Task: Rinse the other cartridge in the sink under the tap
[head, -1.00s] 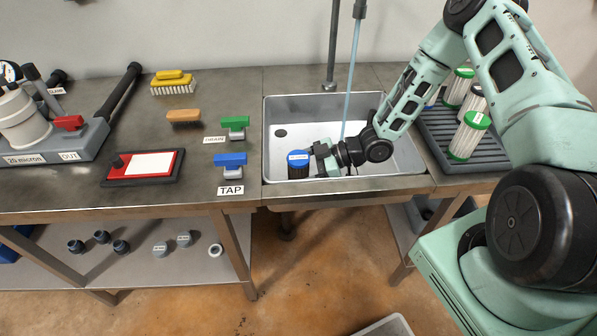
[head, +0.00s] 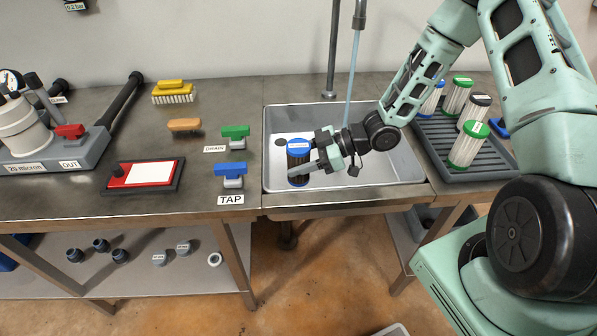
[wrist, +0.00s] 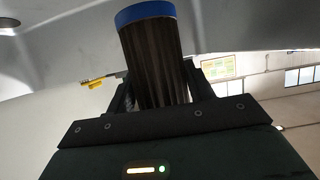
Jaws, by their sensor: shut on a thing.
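A dark, brown-black pleated cartridge with a blue cap (head: 299,146) is upright in the left part of the sink (head: 400,166). My gripper (head: 302,167) is shut on it from the right. In the wrist view the cartridge (wrist: 155,60) stands between my fingers, blue cap up. A thin blue water stream (head: 352,70) runs from the spout and falls to the right of the cartridge, behind my wrist. The blue TAP handle (head: 231,171) and green DRAIN handle (head: 236,133) are on the counter left of the sink. Whether the cartridge touches the sink floor is unclear.
A dark ribbed tray (head: 440,160) right of the sink holds several cartridges, including a white one with a green cap (head: 467,146). A yellow brush (head: 172,93), an orange sponge-like block (head: 185,126) and a red board (head: 145,174) lie on the left counter.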

